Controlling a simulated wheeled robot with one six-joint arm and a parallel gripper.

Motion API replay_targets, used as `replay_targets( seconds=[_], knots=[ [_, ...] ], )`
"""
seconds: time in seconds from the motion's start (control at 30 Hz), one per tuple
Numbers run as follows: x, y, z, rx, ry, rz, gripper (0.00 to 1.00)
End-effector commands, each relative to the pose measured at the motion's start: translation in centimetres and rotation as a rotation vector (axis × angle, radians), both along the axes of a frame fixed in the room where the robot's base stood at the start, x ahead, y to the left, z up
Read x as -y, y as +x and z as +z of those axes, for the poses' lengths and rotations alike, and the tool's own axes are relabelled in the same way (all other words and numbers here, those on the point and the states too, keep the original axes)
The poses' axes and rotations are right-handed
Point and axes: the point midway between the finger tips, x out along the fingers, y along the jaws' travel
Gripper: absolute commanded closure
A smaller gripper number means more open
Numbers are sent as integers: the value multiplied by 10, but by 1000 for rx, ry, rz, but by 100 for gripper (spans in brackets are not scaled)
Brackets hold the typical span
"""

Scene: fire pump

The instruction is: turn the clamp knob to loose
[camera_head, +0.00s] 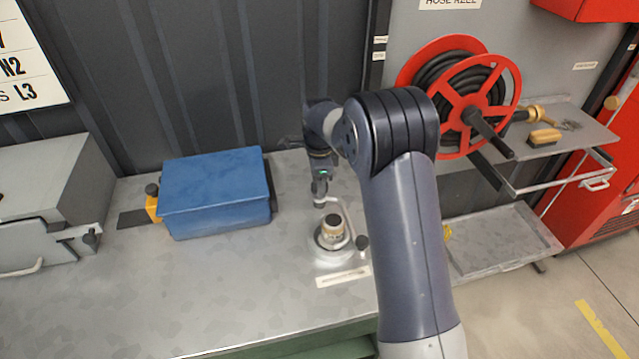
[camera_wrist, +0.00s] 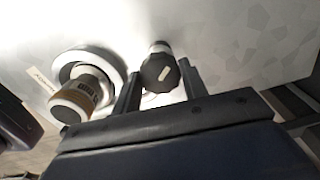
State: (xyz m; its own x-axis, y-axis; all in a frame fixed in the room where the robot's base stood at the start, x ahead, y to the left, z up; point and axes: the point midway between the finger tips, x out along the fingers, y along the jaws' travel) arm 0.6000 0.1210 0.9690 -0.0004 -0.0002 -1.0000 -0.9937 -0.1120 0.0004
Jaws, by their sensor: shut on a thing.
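The clamp knob (camera_wrist: 160,73) is black with a ribbed rim and a pale mark on its face. It shows between the two fingers of my gripper (camera_wrist: 160,86) in the wrist view, and the gripper is shut on it. In the head view my gripper (camera_head: 320,188) points down at the back of a small round fixture (camera_head: 328,262) on the bench, and the held knob is not clear there. A short cylinder with a brass-coloured band (camera_head: 332,226) stands in the fixture. It also shows left of the fingers in the wrist view (camera_wrist: 76,104).
A blue box (camera_head: 215,190) stands on the metal bench (camera_head: 250,295) left of my gripper. A small black ball-ended handle (camera_head: 362,243) sits at the fixture's right. A red hose reel (camera_head: 487,85) is at the right. The bench front is clear.

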Motion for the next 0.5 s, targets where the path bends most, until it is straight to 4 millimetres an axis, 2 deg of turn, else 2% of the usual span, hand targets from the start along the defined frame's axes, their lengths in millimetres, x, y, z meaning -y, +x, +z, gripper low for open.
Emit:
replay_targets(
  seconds=[0.5],
  knots=[
    [0, 0, 0, 1, 0, 490, 82]
  ],
)
